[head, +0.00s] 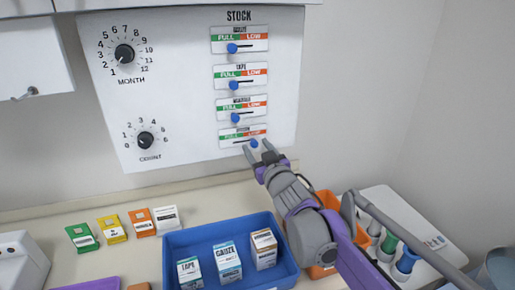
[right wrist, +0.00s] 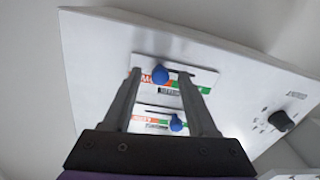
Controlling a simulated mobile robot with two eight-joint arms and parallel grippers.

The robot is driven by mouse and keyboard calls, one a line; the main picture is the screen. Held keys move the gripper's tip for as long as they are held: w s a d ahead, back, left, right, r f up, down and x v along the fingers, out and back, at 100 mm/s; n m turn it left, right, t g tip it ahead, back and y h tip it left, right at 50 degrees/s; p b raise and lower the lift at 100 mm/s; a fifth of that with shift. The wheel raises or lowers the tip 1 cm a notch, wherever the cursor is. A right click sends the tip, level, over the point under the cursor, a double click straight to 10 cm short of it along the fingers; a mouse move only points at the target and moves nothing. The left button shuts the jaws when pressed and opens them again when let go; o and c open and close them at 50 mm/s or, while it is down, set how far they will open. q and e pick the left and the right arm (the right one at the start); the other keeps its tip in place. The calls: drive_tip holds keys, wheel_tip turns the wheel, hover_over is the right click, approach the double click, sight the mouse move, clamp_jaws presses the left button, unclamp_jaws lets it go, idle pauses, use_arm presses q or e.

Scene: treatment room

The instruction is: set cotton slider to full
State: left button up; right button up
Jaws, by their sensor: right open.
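The white stock panel (head: 196,135) on the wall has a column of sliders with green FULL at left and red LOW at right. The bottom slider plate (head: 231,139) has its blue knob (head: 253,143) right of centre, on the LOW side. Its label is too small to read, so I cannot confirm it is cotton. My right gripper (head: 260,147) is open at this knob. In the right wrist view, upside down, the open fingers (right wrist: 163,90) straddle the same blue knob (right wrist: 160,75); contact is unclear. My left gripper is not in view.
The slider above has its knob (head: 235,117) left of centre. Month (head: 124,54) and count (head: 146,140) dials are at left. Below, a blue tray (head: 177,245) holds boxes, with an orange bin (head: 326,200) beside it. Coloured cards lie on the counter.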

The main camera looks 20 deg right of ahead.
clamp_jaws()
idle(1.4)
